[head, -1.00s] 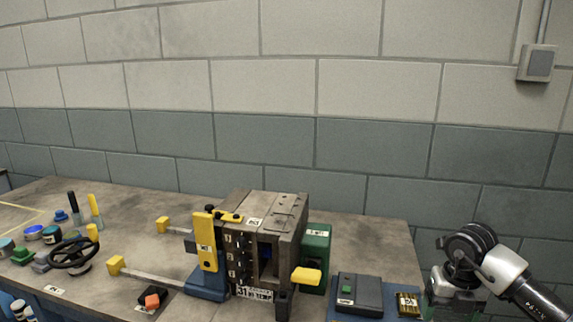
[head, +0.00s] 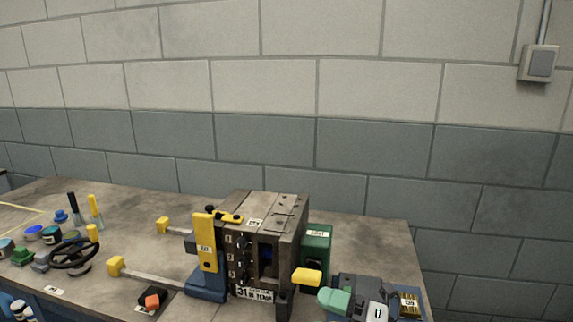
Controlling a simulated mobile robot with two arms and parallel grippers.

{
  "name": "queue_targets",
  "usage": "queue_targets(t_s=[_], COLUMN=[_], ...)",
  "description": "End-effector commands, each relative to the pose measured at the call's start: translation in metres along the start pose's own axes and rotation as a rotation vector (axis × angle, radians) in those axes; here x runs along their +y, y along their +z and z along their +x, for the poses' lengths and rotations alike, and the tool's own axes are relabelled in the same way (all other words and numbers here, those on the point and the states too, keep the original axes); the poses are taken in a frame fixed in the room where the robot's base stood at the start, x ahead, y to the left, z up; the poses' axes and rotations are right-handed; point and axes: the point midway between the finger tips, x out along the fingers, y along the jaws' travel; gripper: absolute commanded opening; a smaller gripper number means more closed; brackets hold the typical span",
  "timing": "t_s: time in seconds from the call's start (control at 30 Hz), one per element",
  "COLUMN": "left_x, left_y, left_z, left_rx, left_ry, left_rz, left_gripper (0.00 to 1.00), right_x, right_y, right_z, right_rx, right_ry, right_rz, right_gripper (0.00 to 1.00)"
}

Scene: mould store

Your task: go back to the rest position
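My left gripper is not in view.
A green box (head: 316,240) stands behind the block. A small brass-coloured block (head: 410,304) sits at the bench's right end. A black handwheel (head: 74,252), jars and yellow-ended levers (head: 116,266) are on the left. The worktop (head: 365,240) is clear at the back right.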

Motion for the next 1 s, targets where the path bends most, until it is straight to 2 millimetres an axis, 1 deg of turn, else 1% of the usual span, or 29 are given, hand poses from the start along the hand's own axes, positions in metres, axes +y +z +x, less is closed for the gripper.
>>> queue_targets(t_s=[0.03, 0.1, 0.17, 0.23, 0.27, 0.3, 0.37, 0.43, 0.5, 0.57, 0.6, 0.67, 0.7, 0.83, 1.0], left_x=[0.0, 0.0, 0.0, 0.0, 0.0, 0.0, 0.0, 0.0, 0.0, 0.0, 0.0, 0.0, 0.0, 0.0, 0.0], left_y=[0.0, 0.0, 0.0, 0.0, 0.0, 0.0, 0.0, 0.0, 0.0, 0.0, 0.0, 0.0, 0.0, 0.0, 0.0], left_z=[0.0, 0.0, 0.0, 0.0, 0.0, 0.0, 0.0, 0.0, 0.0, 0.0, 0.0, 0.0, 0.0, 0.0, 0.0], left_rx=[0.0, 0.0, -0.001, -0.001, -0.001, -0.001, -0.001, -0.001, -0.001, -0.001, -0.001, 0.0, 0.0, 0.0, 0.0], left_ry=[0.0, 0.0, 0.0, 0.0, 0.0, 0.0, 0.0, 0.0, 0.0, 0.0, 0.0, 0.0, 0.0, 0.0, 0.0], left_rz=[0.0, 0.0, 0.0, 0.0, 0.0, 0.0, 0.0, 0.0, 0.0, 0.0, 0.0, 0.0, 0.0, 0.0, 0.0], left_gripper=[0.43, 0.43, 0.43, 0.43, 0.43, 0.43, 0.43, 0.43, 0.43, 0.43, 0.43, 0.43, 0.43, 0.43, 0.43], right_x=[0.009, 0.019, 0.021, 0.014, 0.008, -0.003, -0.023, -0.052, -0.083, -0.106, -0.119, -0.135, -0.144, -0.165, -0.181], right_y=[-0.001, 0.007, 0.015, 0.025, 0.029, 0.032, 0.033, 0.026, 0.01, -0.007, -0.019, -0.038, -0.05, -0.09, -0.141], right_z=[-0.002, -0.013, -0.028, -0.05, -0.061, -0.076, -0.1, -0.128, -0.153, -0.171, -0.18, -0.192, -0.199, -0.216, -0.232], right_rx=[-0.093, -0.246, -0.39, -0.57, -0.651, -0.759, -0.923, -1.111, -1.283, -1.405, -1.471, -1.553, -1.599, -1.716, -1.814], right_ry=[0.121, 0.263, 0.36, 0.443, 0.468, 0.49, 0.502, 0.482, 0.427, 0.364, 0.317, 0.248, 0.202, 0.047, -0.156], right_rz=[0.082, 0.197, 0.306, 0.44, 0.502, 0.586, 0.715, 0.873, 1.026, 1.142, 1.21, 1.299, 1.353, 1.505, 1.669], right_gripper=[0.78, 0.78, 0.78, 0.78, 0.78, 0.78, 0.78, 0.78, 0.78, 0.78, 0.78, 0.78, 0.78, 0.78, 0.78])
